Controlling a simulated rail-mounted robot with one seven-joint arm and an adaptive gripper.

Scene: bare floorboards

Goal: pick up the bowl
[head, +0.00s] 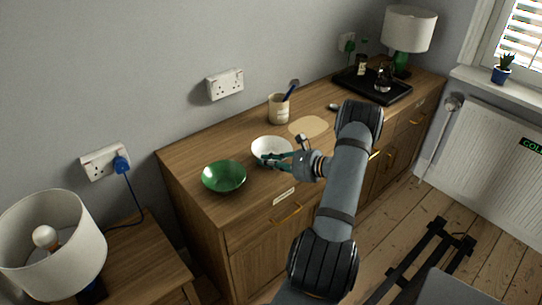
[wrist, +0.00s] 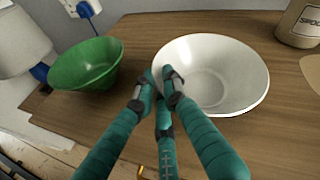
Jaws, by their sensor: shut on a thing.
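A white bowl (head: 272,146) is upright at the sideboard's left part; it also fills the upper right of the wrist view (wrist: 215,70). My gripper (head: 268,160) is shut on the bowl's near rim, with its teal fingers closed at the rim's left side in the wrist view (wrist: 163,78). The fingertips hide a small part of the rim. I cannot tell whether the bowl's base touches the wood. A green bowl (head: 224,176) stands to the left, apart from the gripper; it also shows in the wrist view (wrist: 87,63).
The wooden sideboard (head: 190,155) carries a utensil crock (head: 279,108), a flat pale board (head: 308,126), a black tray (head: 394,91) with bottles, and a green-based lamp (head: 409,30) at the far end. Another lamp (head: 50,240) stands lower left. The wall is close behind.

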